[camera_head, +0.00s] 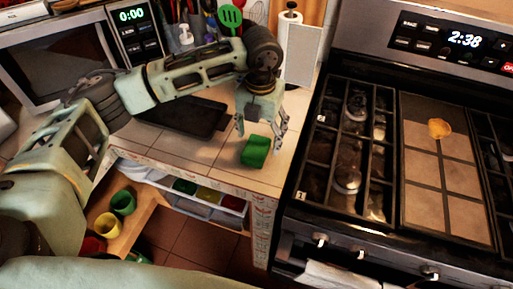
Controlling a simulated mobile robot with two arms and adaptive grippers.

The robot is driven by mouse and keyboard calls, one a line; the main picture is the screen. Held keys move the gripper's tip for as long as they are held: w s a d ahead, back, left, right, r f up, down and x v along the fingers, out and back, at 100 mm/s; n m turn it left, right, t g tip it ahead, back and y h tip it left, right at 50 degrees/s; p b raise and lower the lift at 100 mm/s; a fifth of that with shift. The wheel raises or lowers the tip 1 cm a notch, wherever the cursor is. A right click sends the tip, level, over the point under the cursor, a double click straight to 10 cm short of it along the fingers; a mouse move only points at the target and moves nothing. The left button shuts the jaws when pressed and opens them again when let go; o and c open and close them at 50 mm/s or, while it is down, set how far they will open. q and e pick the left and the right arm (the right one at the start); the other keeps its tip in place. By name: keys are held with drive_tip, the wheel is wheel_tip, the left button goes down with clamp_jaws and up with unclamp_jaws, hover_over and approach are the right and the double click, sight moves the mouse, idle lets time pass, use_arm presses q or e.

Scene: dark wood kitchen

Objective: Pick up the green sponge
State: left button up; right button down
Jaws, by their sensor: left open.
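The green sponge (255,151) lies on the tiled countertop (188,153), near its front right corner beside the stove. My left arm comes in from the left and bends down over the counter. My left gripper (261,126) is open, its fingers pointing down just above and behind the sponge. The fingers look apart from the sponge, and nothing is between them. My right gripper is not in view.
A dark tray-like slab (196,117) lies left of the sponge. The stove (400,170) stands right. A paper towel roll (289,45), soap bottle (186,37) and microwave (65,70) stand behind. Cups (122,203) sit on a lower shelf.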

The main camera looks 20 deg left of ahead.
sight(256, 147)
use_arm(q)
drive_tip(key=f, duration=0.1)
drive_tip(key=f+p, duration=0.1)
drive_tip(key=f, duration=0.1)
drive_tip(key=f+p, duration=0.1)
drive_tip(key=shift+s+a+f, duration=0.2)
drive_tip(key=shift+s+a, duration=0.2)
drive_tip(key=shift+f, duration=0.35)
drive_tip(key=shift+c, duration=0.3)
drive_tip(key=c, duration=0.9)
drive_tip(key=shift+o, duration=0.2)
drive_tip(key=shift+r, duration=0.1)
drive_tip(key=shift+w+r+b, duration=0.1)
drive_tip(key=shift+r+b, duration=0.25)
drive_tip(key=shift+r, duration=0.2)
wheel_tip(256, 147, up, 2)
drive_tip(key=shift+r+b, duration=0.25)
drive_tip(key=shift+b, duration=0.35)
drive_tip(key=s+d+r+b, duration=0.3)
drive_tip(key=d+r, duration=0.4)
drive_tip(key=d, duration=0.4)
drive_tip(key=shift+s+d+r, duration=0.15)
drive_tip(key=shift+d, duration=0.05)
